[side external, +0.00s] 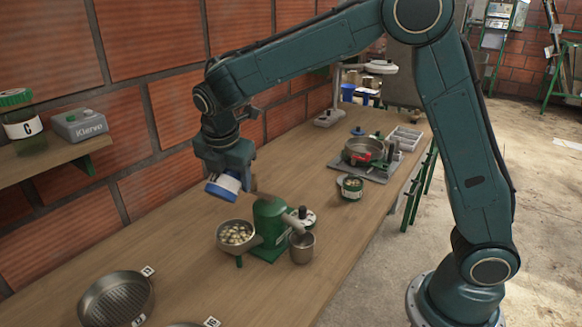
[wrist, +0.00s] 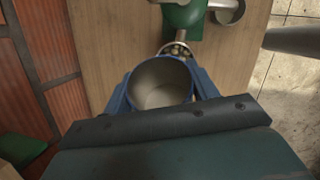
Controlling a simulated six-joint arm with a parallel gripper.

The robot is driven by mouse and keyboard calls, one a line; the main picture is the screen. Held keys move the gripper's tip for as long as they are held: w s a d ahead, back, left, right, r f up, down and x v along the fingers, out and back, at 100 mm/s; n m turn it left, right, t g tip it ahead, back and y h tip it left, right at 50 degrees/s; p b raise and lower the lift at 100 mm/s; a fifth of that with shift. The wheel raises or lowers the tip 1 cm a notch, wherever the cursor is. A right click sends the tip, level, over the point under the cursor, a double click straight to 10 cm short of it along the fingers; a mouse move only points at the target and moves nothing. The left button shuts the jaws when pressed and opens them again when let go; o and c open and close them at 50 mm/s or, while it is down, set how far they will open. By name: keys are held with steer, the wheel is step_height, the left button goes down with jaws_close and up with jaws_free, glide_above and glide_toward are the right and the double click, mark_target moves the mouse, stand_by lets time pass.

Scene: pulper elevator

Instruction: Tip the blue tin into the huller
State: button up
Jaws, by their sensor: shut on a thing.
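My gripper (side external: 226,166) is shut on the blue tin (side external: 222,187), which has a pale band and is held tilted above the bench. In the wrist view the tin (wrist: 158,86) sits between the blue fingers, with its bare grey inside showing; I see no beans in it. The green huller (side external: 268,222) stands on the bench just below and to the right of the tin. Its round feed bowl (side external: 221,236) holds several pale beans and lies almost under the tin. In the wrist view the huller (wrist: 184,14) is at the top, its bowl mostly hidden by the tin.
A metal cup (side external: 302,248) stands under the huller's spout. A green tin of beans (side external: 351,187) and a pan on a scale-like base (side external: 364,152) stand farther back. A ribbed round pan (side external: 116,298) is at front left. A brick wall and shelf (side external: 40,160) bound the left.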

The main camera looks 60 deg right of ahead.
steer(key=shift+r, duration=0.2)
steer(key=shift+h, duration=0.3)
steer(key=shift+d+r+t+h, duration=0.15)
steer(key=shift+r+t+h, duration=0.15)
steer(key=shift+r+h, duration=0.9)
steer(key=shift+d+r+n+t+h, duration=0.15)
steer(key=shift+r+h, duration=0.45)
steer(key=shift+h, duration=0.45)
steer(key=shift+d+r+n+t+h, duration=0.15)
steer(key=shift+r+h, duration=0.45)
steer(key=shift+h, duration=0.45)
